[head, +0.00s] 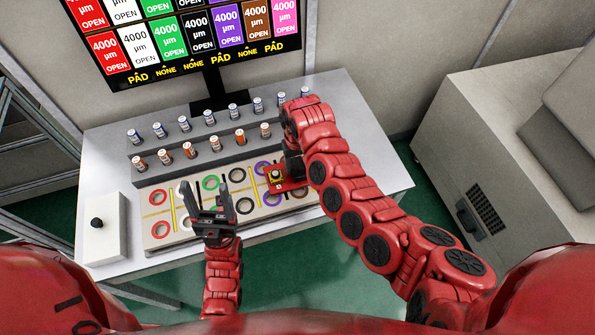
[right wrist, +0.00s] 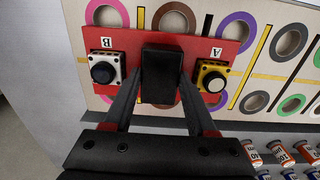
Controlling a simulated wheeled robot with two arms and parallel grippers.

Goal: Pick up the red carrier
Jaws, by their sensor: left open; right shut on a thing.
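The red carrier (head: 297,186) is at the right end of the white board with coloured rings in the head view, partly hidden by my right arm. In the right wrist view the carrier (right wrist: 128,41) is a red plate with a white block (right wrist: 108,68) by the letter B and a yellow block (right wrist: 212,76) by the letter A. A black handle (right wrist: 161,72) stands between them. My right gripper (right wrist: 161,88) is shut on this handle. I cannot tell whether the carrier touches the board. My left gripper (head: 204,190) is open and empty, above the board's left half.
The ring board (head: 154,212) lies on a grey table. Behind it, two stepped racks (head: 200,163) hold several small bottles. A monitor (head: 180,35) stands at the back. A white box with a black knob (head: 101,228) is at the left. A grey cabinet stands right.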

